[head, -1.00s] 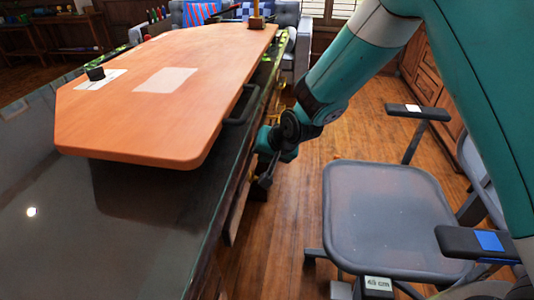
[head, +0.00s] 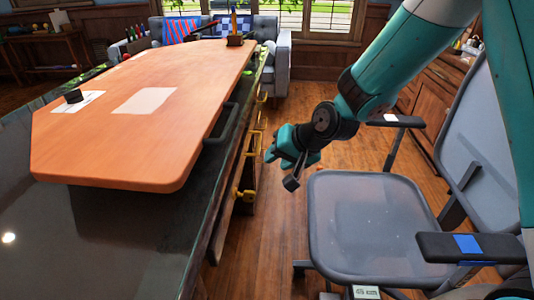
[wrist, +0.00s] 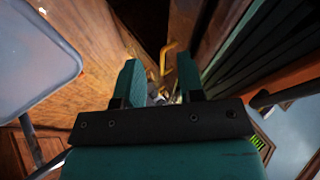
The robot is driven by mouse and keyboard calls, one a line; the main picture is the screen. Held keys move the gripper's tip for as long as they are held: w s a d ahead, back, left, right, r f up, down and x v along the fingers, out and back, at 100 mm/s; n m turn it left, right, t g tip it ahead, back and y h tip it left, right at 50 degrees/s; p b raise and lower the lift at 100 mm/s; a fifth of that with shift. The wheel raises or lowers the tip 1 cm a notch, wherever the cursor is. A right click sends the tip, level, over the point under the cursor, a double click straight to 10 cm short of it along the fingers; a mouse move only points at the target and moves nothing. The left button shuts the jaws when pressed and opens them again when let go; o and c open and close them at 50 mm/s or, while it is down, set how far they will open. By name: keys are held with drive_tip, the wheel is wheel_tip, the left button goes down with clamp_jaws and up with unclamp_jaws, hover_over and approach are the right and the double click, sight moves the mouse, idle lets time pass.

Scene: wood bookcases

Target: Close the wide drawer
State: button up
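The wooden drawer fronts (head: 232,203) run along the right side of the dark-topped cabinet, seen at a steep angle. Yellow handles (head: 246,194) stick out from them. I cannot tell which front is the wide drawer or how far it stands out. My gripper (head: 277,158) hangs to the right of the fronts, over the floor gap, and is apart from them. In the wrist view, the two teal fingers (wrist: 160,80) are spread with nothing held between them. A yellow handle (wrist: 168,55) shows beyond the fingers, near the right one.
A grey chair (head: 365,220) with armrests stands close on the right. Wood floor (head: 262,250) shows in the narrow gap between. A grey sofa (head: 275,65) is at the back.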

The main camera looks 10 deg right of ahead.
drive_tip(key=w+d+f+m+y+b, duration=0.2)
drive_tip(key=w+d+f+y, duration=0.1)
drive_tip(key=w+f, duration=0.2)
drive_tip(key=m+t+y+b, duration=0.2)
drive_tip(key=t+y+b, duration=0.1)
drive_tip(key=t+y, duration=0.1)
approach(259, 141)
drive_tip(key=x, duration=0.5)
drive_tip(key=b+x, duration=0.1)
drive_tip(key=x, duration=0.4)
drive_tip(key=shift+f+b, duration=0.25)
drive_tip(key=shift+b, duration=0.05)
drive_tip(key=shift+a, duration=0.1)
clamp_jaws()
